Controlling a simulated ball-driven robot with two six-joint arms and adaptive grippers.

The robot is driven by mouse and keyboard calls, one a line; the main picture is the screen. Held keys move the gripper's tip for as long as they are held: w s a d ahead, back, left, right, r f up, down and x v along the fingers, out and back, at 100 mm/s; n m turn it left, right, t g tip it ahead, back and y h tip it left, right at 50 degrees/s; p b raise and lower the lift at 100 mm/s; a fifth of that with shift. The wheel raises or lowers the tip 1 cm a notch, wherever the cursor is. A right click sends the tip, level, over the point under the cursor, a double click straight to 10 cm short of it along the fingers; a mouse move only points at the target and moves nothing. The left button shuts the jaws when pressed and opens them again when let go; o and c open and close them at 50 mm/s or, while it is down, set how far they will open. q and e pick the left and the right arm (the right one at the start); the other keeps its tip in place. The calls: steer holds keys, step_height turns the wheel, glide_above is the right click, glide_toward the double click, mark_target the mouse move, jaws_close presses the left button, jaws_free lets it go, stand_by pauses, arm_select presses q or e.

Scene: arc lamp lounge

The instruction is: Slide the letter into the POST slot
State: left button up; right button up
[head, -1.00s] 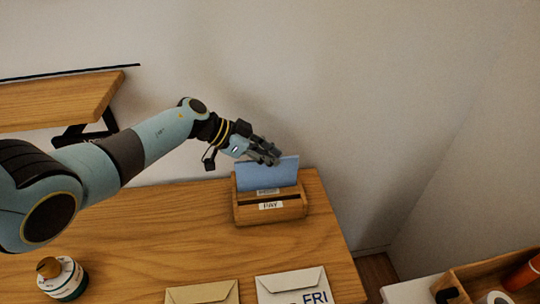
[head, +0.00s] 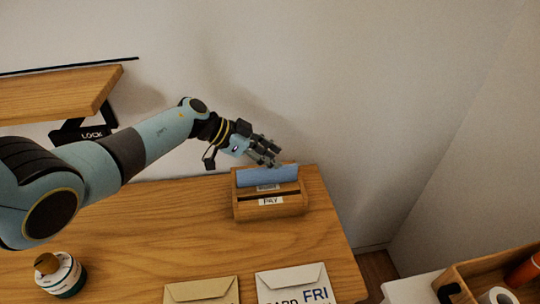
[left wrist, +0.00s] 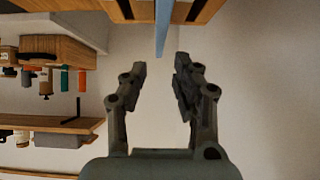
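The blue letter (head: 268,177) stands upright in the rear slot of the wooden letter holder (head: 242,212), with only its upper part showing. The front slot has a label reading PAY (head: 271,201); the rear slot's label (head: 268,188) is too small to read. My left gripper (head: 276,158) is just above the letter's top edge. In the left wrist view, its fingers (left wrist: 161,68) are apart with nothing between them, and the letter (left wrist: 163,27) shows edge-on just beyond the fingertips. My right gripper is not in view.
A tan envelope (head: 203,292) and a white one marked FRI (head: 291,285) lie at the table's front. A round bottle (head: 61,276) stands at the front left. A wooden shelf (head: 50,101) is on the wall at left. The table (head: 150,235) is clear between them.

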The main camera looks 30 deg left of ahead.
arm_select(q)
steer(key=shift+o, duration=0.3)
steer(key=v, duration=0.7)
steer(key=shift+s+a+r, duration=0.1)
steer(key=shift+a+r, duration=0.05)
steer(key=shift+r, duration=0.05)
